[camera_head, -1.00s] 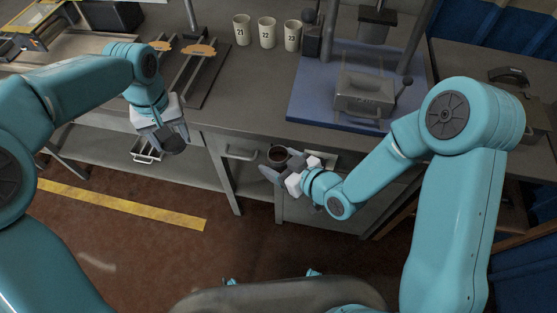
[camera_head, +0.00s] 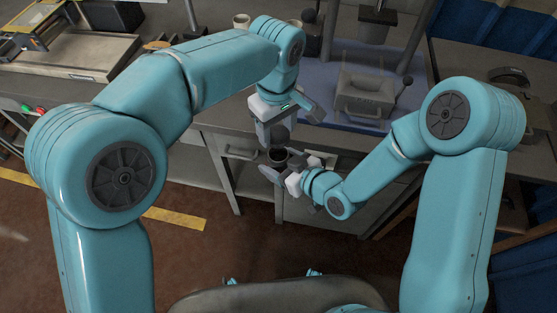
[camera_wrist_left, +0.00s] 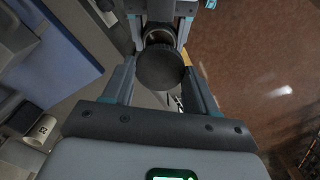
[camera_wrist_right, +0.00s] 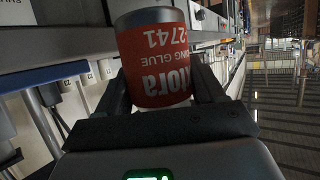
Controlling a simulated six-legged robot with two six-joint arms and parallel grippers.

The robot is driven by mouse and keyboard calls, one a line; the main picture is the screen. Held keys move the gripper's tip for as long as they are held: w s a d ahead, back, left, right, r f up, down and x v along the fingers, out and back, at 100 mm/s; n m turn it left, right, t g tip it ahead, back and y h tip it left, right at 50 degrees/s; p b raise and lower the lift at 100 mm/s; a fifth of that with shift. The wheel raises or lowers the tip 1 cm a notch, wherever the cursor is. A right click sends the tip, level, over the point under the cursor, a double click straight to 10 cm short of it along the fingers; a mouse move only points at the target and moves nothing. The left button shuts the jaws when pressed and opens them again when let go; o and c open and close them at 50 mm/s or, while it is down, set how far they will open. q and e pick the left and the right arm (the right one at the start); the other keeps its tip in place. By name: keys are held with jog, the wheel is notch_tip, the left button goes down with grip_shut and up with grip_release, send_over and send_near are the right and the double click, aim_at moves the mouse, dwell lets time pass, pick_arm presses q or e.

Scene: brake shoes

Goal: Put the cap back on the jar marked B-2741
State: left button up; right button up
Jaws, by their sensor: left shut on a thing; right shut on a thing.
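My left gripper (camera_head: 278,138) is shut on a dark round cap (camera_wrist_left: 160,68), which shows flat side up in the left wrist view. My right gripper (camera_head: 279,170) is shut on a jar (camera_head: 278,157) with a dark opening. In the right wrist view the jar (camera_wrist_right: 155,58) has a red label with "2741" and "GLUE" readable; the rest of the mark is out of sight. The cap is just above the jar in the head view. In the left wrist view the jar's rim (camera_wrist_left: 158,34) shows beyond the cap, partly covered. They look apart, but the exact gap is unclear.
The workbench (camera_head: 217,118) edge and a drawer (camera_head: 240,153) lie just behind the grippers. A blue mat (camera_head: 335,110) carries a grey metal block (camera_head: 367,92). My left arm covers part of the bench and the cups; one cup (camera_head: 241,20) still shows. The floor in front is clear.

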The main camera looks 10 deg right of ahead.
aim_at(278, 164)
pick_arm(q)
jog(key=shift+s+d, duration=0.15)
jog(key=shift+f, duration=1.95)
jog(key=shift+f, duration=0.9)
jog(key=shift+f, duration=0.55)
jog(key=m, duration=0.6)
jog(key=shift+m, duration=0.3)
